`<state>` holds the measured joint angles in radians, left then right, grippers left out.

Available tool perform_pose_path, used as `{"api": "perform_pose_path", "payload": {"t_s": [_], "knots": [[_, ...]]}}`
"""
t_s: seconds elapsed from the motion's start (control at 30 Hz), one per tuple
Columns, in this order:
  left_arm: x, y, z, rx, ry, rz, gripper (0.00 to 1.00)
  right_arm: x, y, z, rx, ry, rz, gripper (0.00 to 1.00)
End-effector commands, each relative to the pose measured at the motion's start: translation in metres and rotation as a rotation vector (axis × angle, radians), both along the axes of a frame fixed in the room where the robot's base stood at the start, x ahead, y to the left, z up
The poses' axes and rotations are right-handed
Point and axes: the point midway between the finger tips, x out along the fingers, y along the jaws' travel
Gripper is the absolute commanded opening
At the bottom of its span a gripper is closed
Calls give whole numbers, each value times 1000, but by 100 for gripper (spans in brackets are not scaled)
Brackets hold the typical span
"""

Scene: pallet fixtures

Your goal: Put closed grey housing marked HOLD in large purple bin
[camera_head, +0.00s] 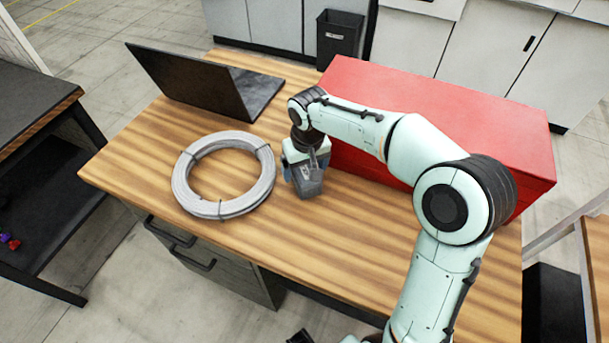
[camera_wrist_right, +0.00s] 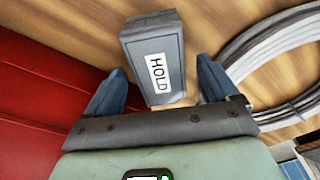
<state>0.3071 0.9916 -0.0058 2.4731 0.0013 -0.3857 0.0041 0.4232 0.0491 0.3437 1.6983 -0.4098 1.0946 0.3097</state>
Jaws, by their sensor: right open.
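The closed grey housing (camera_wrist_right: 151,47) bears a white label reading HOLD in the right wrist view. It lies on the wooden table between the cable coil and the red box. In the head view the housing (camera_head: 309,184) is partly hidden by my right gripper (camera_head: 303,177). My right gripper (camera_wrist_right: 160,88) is open, its blue fingers on either side of the housing's near end. Whether they touch it cannot be told. My left gripper is not in view. No large purple bin is visible.
A grey cable coil (camera_head: 181,178) lies just left of the housing. A large red box (camera_head: 450,110) stands to the right and behind. An open laptop (camera_head: 190,80) sits at the back left. The table's front area (camera_head: 330,265) is clear.

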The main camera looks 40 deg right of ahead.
Motion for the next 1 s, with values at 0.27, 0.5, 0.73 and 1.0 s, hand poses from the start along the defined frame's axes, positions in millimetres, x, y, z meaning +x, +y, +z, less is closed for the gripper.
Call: {"api": "perform_pose_path", "payload": {"t_s": [0.27,0.5,0.73,1.0], "knots": [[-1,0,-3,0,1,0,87,3,-1,-24,1,-1,-1,87],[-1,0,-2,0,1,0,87,3,-1,-23,1,-1,-1,61],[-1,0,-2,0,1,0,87,3,-1,-23,0,-2,-1,20],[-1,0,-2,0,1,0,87,3,-1,-18,0,-2,-1,20]]}}
